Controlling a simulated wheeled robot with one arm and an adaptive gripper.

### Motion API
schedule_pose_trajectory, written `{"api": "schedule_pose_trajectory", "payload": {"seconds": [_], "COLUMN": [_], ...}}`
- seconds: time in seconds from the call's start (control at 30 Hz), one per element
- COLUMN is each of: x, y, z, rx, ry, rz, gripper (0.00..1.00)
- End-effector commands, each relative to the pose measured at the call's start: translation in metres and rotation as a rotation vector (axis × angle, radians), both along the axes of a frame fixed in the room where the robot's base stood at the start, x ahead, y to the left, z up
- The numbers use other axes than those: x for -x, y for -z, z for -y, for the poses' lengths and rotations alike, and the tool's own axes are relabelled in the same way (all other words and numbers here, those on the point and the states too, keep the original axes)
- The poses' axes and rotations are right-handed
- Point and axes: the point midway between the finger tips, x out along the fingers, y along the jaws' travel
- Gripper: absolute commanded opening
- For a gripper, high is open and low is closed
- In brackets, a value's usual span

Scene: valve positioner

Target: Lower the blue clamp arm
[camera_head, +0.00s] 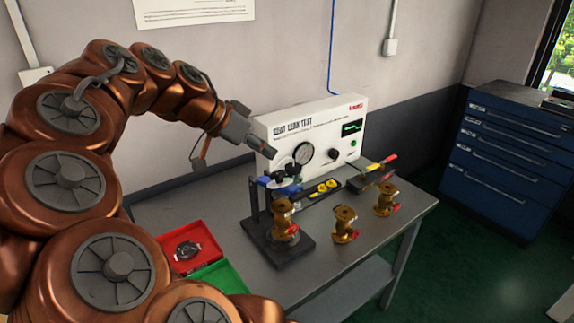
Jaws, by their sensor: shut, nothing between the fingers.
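The blue clamp arm (278,184) shows as a small blue piece at the top of a black fixture (279,251) on the table. A brass valve (283,215) stands upright in the fixture, below and in front of the blue piece. The clamp's exact angle is too small to tell. My gripper (268,151) is shut and empty. In the picture it is above and slightly left of the blue clamp arm, in front of the white leak test box (310,132). It appears apart from the clamp.
Two more brass valves (345,224) (385,199) stand to the right of the fixture. Tools with yellow and red handles (379,164) lie behind them. A red bin (190,248) holding a dark part and a green bin (220,277) are at left. The table's front right is clear.

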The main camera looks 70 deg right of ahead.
Motion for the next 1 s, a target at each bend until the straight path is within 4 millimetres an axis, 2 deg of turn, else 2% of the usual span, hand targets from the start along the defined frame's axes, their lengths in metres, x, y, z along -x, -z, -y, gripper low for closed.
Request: {"api": "schedule_pose_trajectory", "payload": {"seconds": [0.17,0.37,0.83,1.0], "x": [0.004,0.015,0.047,0.049], "y": [0.004,0.019,0.066,0.085], "z": [0.005,0.017,0.055,0.054], "rx": [0.005,0.001,0.001,0.000], "ry": [0.006,0.007,0.005,0.004], "rz": [0.000,-0.001,-0.002,-0.003], "gripper": [0.00,0.00,0.00,0.00]}}
